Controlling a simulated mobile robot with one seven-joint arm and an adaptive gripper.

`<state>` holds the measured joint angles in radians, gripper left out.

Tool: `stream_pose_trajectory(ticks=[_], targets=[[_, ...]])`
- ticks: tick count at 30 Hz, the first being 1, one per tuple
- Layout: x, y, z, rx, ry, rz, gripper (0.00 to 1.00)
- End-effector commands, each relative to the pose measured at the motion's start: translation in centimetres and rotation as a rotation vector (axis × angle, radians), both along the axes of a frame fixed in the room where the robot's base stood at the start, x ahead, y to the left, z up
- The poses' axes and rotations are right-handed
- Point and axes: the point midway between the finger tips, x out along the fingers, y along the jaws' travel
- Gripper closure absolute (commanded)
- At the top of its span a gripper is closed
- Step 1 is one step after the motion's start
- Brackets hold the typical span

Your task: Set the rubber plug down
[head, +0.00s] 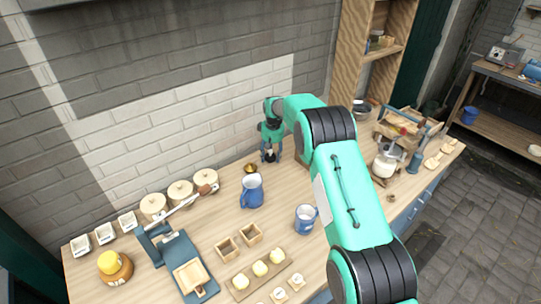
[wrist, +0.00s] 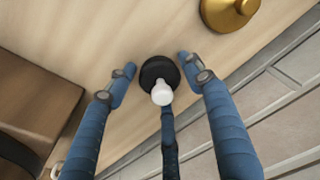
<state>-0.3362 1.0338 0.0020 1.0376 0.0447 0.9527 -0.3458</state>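The rubber plug appears to be the round black piece (wrist: 152,71) with a pale knob in the wrist view. It sits between my fingertips, over or on the wooden worktop, with its knob toward the camera. My gripper (wrist: 157,66) has its blue fingers spread to either side of it, with narrow gaps and no clear grip. A darker finger comes up from below, near the knob. In the head view my gripper (head: 270,155) points down close to the worktop by the back wall. The plug is small and partly hidden by the fingers there.
A brass object (wrist: 230,12) stands close by, also in the head view (head: 250,168). A blue jug (head: 252,192) and blue mug (head: 306,218) stand in front. A wooden box (wrist: 35,105) is at the left in the wrist view. The worktop edge runs along the right there.

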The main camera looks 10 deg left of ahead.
Motion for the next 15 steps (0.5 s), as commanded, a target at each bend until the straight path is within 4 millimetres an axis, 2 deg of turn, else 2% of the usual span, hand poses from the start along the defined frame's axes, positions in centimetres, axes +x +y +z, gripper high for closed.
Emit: stream_pose_trajectory(ticks=[11, 15], targets=[[0.01, 0.01, 0.16, 0.000, 0.000, 0.000, 0.40], [0.00, -0.02, 0.86, 0.001, -0.001, 0.000, 0.40]])
